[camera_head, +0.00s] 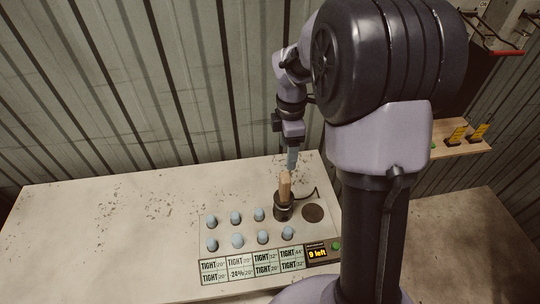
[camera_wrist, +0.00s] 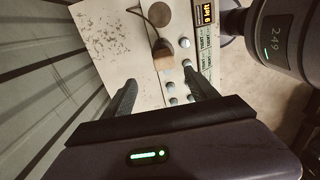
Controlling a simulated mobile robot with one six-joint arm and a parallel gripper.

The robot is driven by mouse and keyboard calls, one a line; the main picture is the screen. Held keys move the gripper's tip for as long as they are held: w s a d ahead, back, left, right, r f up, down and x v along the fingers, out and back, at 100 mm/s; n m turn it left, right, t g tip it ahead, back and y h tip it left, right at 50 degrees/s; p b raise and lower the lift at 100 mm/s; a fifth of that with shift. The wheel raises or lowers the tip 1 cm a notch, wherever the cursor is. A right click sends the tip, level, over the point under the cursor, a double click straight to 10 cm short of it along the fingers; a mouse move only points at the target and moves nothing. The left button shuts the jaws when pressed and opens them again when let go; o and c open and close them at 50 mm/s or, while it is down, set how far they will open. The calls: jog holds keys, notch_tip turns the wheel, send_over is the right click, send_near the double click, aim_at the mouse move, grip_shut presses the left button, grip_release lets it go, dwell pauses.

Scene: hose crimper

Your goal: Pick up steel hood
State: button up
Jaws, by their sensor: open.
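Several small blue-grey domed caps, which look like the steel hoods, stand in two rows on a panel on the table; one is the front-right cap (camera_head: 288,232). I cannot tell which cap is meant.
A dark round disc (camera_head: 313,213) lies right of the holder, beside a thin cable. A label strip (camera_head: 250,266) and a display (camera_head: 317,254) reading "9 left" line the panel's front. The table's left side (camera_head: 110,230) is clear. A corrugated wall stands behind.

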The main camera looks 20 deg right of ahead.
aim_at(285, 187)
jog(key=f+b, duration=0.1)
jog(key=f, duration=0.4)
jog(key=f+b, duration=0.2)
jog(key=f, duration=0.4)
jog(key=f+b, duration=0.2)
jog(key=f, duration=0.4)
jog(key=shift+s+a, duration=0.25)
jog(key=shift+s, duration=0.1)
jog(key=shift+r, duration=0.15)
grip_shut()
